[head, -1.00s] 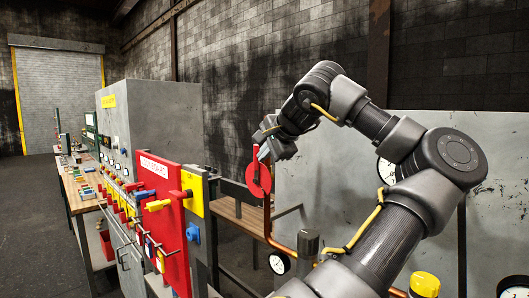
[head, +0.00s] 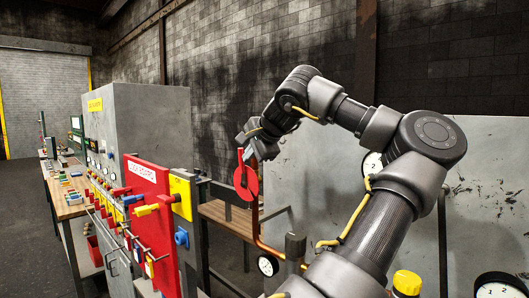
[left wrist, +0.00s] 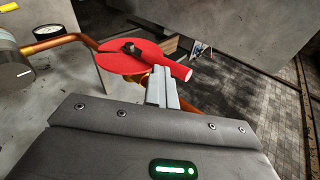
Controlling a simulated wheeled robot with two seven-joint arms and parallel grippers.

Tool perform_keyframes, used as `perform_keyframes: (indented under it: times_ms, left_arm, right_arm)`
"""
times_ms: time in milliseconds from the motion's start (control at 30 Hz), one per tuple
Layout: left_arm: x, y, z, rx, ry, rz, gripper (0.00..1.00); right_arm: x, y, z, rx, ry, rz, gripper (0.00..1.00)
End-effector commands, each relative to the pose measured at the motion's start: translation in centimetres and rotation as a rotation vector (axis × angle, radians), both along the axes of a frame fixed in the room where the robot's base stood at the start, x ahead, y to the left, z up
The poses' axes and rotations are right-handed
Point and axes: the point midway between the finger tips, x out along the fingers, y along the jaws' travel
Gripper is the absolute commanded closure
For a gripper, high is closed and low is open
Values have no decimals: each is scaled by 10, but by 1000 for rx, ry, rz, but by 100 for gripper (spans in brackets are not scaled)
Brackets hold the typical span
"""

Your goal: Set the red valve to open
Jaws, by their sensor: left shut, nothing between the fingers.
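The red valve (head: 247,184) is a round red disc with a red bar handle across it, on a copper pipe, left of my arm in the head view. It also shows in the left wrist view (left wrist: 117,57), where the bar handle points to the lower right. My left gripper (head: 256,146) is just above the valve in the head view. In the left wrist view its pale fingers (left wrist: 160,85) are shut and empty, with their tips close beside the handle. I cannot tell whether they touch it. My right gripper is not in view.
A red lockout board (head: 150,215) with coloured handles stands to the left of the valve. A grey cabinet (head: 150,120) and a wooden workbench (head: 68,208) are behind it. A pressure gauge (head: 267,265) hangs below the valve. A grey panel (head: 480,190) is at right.

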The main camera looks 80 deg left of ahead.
Motion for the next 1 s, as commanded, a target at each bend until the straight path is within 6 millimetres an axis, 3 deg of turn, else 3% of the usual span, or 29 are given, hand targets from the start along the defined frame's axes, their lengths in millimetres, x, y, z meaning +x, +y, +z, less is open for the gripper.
perform_keyframes:
  times_ms: [267, 600, 800, 1000]
  left_arm:
    - [10, -36, 2, 10, 7, 14, 100]
    - [34, -80, 53, 5, 4, 15, 100]
    - [41, -93, 70, 3, 4, 17, 100]
    - [43, -97, 73, 1, 4, 19, 100]
  right_arm:
    - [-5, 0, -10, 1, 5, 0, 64]
    - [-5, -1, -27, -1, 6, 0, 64]
    - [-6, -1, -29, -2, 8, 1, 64]
    - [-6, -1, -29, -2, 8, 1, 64]
